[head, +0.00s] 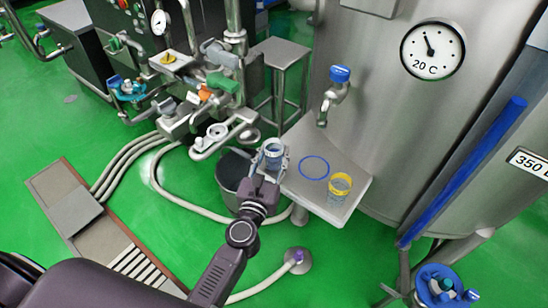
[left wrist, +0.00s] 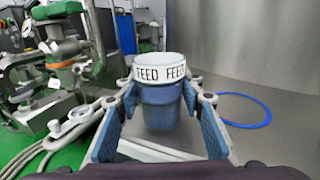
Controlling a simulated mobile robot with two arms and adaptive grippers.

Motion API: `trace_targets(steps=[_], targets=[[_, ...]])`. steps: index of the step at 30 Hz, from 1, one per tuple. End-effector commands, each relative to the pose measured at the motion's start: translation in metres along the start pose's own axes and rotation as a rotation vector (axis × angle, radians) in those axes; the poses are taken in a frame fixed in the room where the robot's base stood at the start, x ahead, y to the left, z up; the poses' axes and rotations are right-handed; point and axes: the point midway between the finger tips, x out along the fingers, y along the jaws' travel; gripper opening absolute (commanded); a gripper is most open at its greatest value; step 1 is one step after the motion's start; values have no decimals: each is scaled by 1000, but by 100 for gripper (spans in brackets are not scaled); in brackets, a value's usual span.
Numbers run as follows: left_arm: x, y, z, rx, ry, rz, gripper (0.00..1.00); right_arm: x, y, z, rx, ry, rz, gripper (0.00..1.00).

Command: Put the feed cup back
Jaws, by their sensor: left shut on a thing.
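The feed cup (head: 273,149) is a blue cup with a white band. In the left wrist view the band of the feed cup (left wrist: 160,72) reads FEED. My left gripper (head: 268,166) is shut on it, with blue finger pads on both sides of the cup in the left wrist view (left wrist: 160,110). The cup is upright at the left edge of the steel shelf (head: 322,207); I cannot tell its height over it. A blue ring (head: 314,167) marks the shelf to the right of the cup, and nothing stands inside it. My right gripper is not in view.
A tap with a blue top (head: 337,90) hangs from the steel tank (head: 375,130) above the shelf. A dark bucket (head: 232,172) stands left of the shelf, beside pipes and valves (head: 215,90).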

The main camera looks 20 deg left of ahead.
Motion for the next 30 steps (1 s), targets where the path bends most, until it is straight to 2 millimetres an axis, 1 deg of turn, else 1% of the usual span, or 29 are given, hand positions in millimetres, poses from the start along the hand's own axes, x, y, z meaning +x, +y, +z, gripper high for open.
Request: trace_targets(steps=[6,10,11,15,23,28,30], targets=[[0,0,2,0,-2,0,1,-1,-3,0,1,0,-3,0],[0,0,-3,-1,-2,0,1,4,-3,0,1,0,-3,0],[0,0,-2,-1,-1,0,37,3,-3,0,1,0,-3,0],[0,0,-2,0,-1,0,53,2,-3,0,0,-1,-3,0],[0,0,-2,0,0,0,53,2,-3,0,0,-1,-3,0],[0,0,3,0,-1,0,53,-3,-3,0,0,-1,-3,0],[0,-2,1,-1,0,-1,53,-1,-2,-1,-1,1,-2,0]])
